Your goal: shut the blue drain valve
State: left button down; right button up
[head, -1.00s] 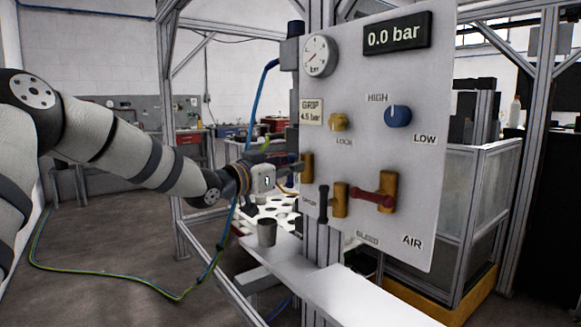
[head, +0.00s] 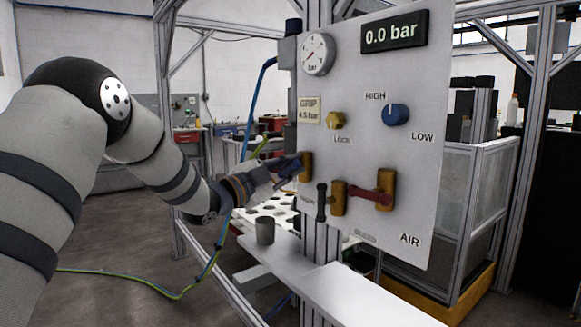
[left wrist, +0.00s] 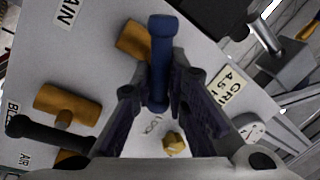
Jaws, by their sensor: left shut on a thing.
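The blue drain valve handle (left wrist: 161,62) shows in the left wrist view, between the two fingers of my left gripper (left wrist: 160,108). Its brass body (left wrist: 133,40) is beside it on the panel. In the head view the brass body (head: 305,166) stands upright at the panel's left edge, and the blue handle (head: 288,166) points left from it, partly hidden by the fingers. My left gripper (head: 282,172) is shut on the handle. A cut-off label ending in "AIN" (left wrist: 67,11) is near the valve. My right gripper is not in view.
Close by on the panel (head: 350,90) are a black-handled valve (head: 321,203), a red-handled valve (head: 368,196), a yellow lock knob (head: 335,120) and a blue HIGH/LOW knob (head: 396,115). A grey cup (head: 265,231) stands below. The display reads 0.0 bar.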

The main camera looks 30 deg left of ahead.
pick_arm(q)
jog(key=m, duration=0.2)
jog(key=m+h, duration=0.1)
jog(key=m, duration=0.1)
jog(key=shift+f, duration=0.25)
jog(key=shift+f+m+h, duration=0.1)
jog(key=shift+m+h, duration=0.5)
jog(key=shift+m, duration=1.6)
jog(key=c, duration=1.6)
grip_release()
jog(key=shift+f, duration=0.1)
